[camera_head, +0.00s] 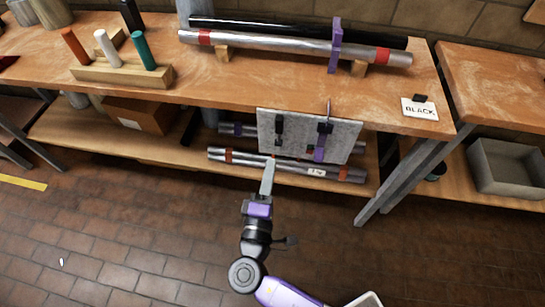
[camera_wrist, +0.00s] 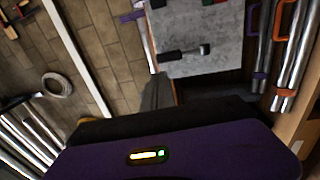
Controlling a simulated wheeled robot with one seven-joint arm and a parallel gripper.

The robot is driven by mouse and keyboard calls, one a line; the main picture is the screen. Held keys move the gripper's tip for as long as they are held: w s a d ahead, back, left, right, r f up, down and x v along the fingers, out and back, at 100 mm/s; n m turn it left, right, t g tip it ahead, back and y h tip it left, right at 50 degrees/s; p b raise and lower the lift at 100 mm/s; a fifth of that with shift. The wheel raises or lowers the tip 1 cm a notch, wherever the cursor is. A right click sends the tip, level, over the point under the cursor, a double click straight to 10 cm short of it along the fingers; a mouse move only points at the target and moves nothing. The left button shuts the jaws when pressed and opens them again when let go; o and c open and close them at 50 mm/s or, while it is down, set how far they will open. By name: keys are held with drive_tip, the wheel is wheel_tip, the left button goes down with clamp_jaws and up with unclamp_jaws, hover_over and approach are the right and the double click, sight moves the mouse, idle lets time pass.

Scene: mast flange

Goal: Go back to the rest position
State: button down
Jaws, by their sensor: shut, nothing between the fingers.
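My gripper (camera_head: 267,172) is shut and empty, its narrow fingers pointing away from me in the head view. It appears in front of the lower shelf and just below the hanging grey panel (camera_head: 296,138). In the wrist view my gripper's fingers (camera_wrist: 158,90) are together, beside the grey panel (camera_wrist: 225,62) with its dark-handled tool. I cannot tell how far the fingertips are from the panel.
More tubes (camera_head: 320,174) lie on the lower shelf (camera_head: 85,130). A grey bin (camera_head: 505,167) stands right. The brick floor (camera_head: 130,235) is mostly clear.

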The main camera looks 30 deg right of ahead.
drive_tip(key=shift+v, duration=1.15)
drive_tip(key=shift+r, duration=0.1)
